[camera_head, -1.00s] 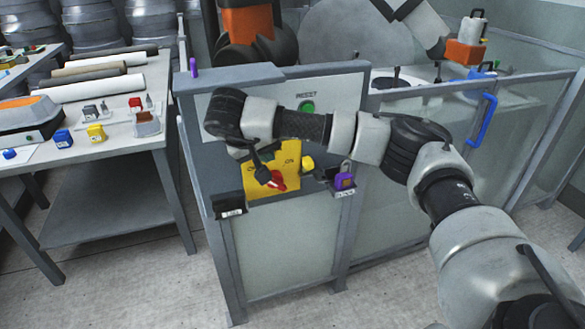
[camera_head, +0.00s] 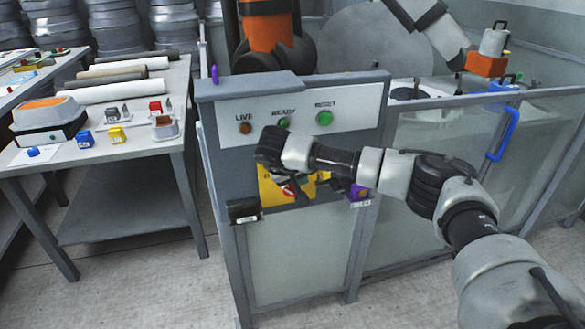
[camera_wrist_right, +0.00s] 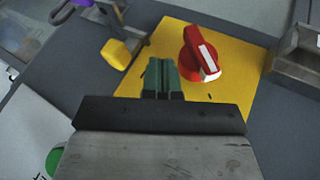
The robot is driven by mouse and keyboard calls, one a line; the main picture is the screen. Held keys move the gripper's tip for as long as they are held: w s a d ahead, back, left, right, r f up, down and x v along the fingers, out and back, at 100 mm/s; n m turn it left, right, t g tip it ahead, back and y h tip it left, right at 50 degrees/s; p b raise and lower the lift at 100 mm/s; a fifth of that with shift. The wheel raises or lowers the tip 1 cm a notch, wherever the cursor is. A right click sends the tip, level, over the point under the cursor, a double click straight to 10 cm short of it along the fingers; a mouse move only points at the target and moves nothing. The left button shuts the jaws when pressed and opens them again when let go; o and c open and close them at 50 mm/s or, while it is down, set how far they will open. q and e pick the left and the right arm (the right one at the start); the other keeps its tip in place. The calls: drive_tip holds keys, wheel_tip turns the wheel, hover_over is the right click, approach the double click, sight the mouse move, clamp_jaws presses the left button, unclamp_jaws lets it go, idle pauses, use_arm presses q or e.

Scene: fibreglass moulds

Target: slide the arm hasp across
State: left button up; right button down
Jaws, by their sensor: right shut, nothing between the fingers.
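A yellow switch plate (camera_head: 267,190) is on the front of the grey control cabinet, partly hidden by my right arm. Its red rotary handle (camera_wrist_right: 197,52) shows clearly in the right wrist view, with a white mark on it. A yellow tab (camera_wrist_right: 116,53), which may be the hasp's end, sits at the left of the plate in that view. My right gripper (camera_wrist_right: 161,72) is shut and empty, its green fingers over the plate between tab and handle. I cannot tell whether it touches anything. My left gripper is out of view.
A purple padlock (camera_head: 358,192) hangs at a small holder right of the plate. A black labelled box (camera_head: 244,210) is at its left. Indicator lamps and a green RESET button (camera_head: 325,118) are above. A workbench (camera_head: 90,168) stands left, and a glazed fence (camera_head: 430,145) right.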

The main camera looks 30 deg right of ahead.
sight(333, 187)
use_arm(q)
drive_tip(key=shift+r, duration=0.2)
use_arm(e)
drive_tip(key=shift+s+d+r, duration=0.1)
drive_tip(key=shift+s+d, duration=0.15)
drive_tip(key=shift+d, duration=0.65)
drive_tip(key=shift+s+d+r, duration=0.1)
drive_tip(key=shift+s+d, duration=0.1)
drive_tip(key=shift+d, duration=0.65)
drive_tip(key=d, duration=0.1)
drive_tip(key=s+d+p, duration=0.1)
drive_tip(key=d, duration=0.1)
drive_tip(key=d+p, duration=0.1)
drive_tip(key=d, duration=0.1)
drive_tip(key=shift+s+d, duration=0.25)
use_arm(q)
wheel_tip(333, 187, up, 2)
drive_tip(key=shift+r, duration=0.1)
use_arm(e)
drive_tip(key=shift+w+a, duration=0.1)
